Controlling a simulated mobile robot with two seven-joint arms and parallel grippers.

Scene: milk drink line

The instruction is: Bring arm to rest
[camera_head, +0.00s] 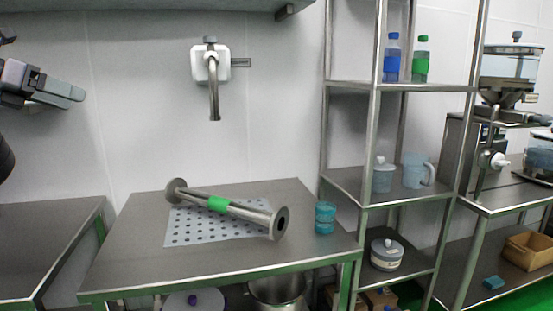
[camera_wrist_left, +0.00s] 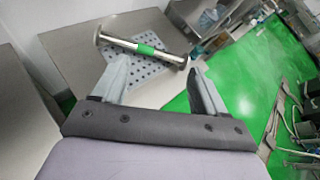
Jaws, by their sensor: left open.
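My left gripper (camera_head: 62,94) is at the upper left in the head view, raised in front of the wall and away from the tables. In the left wrist view its two fingers (camera_wrist_left: 157,85) are spread apart with nothing between them. A steel pipe with flanged ends and a green band (camera_head: 219,205) lies on a perforated mat (camera_head: 190,230) on the middle table. The pipe also shows in the left wrist view (camera_wrist_left: 146,50), beyond the fingertips. My right gripper is not in either view.
The middle table (camera_head: 140,262) holds a blue cup (camera_head: 325,218) at its right. A faucet (camera_head: 213,85) juts from the wall above. A shelf rack (camera_head: 345,86) with bottles stands right. A bare table (camera_head: 48,240) is at left. Green floor (camera_wrist_left: 250,95) is open in the wrist view.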

